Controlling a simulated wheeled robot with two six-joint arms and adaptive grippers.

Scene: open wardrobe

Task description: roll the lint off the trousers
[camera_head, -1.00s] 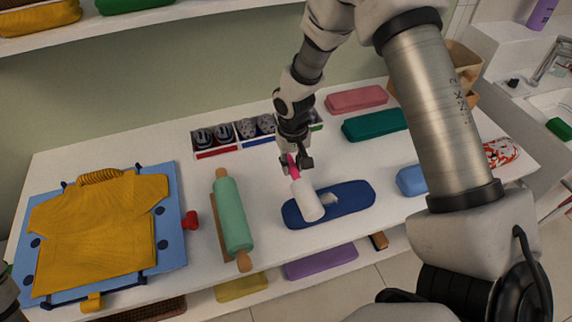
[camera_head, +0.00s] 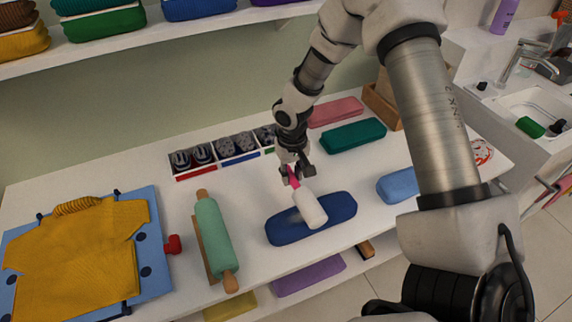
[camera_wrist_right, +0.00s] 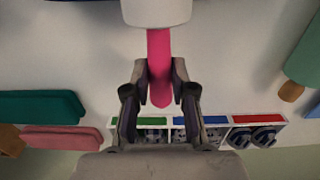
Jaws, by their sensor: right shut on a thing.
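The folded navy trousers (camera_head: 341,207) lie flat on the white table in the head view. My right gripper (camera_head: 291,176) is shut on the pink handle of the lint roller (camera_head: 311,208). The roller's white head is over the middle of the trousers; whether it touches them I cannot tell. A small pale mark shows at the roller's left side, too small to tell as lint. In the right wrist view my right gripper (camera_wrist_right: 159,82) grips the pink handle (camera_wrist_right: 159,50), with the white head at the top edge. My left gripper is not in view.
A green rolling pin (camera_head: 212,235) lies left of the trousers. A yellow sweater (camera_head: 80,250) lies on a blue board further left. A sectioned box (camera_head: 222,155) stands behind. Pink (camera_head: 335,111), green (camera_head: 352,135) and blue (camera_head: 397,185) folded items lie to the right.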

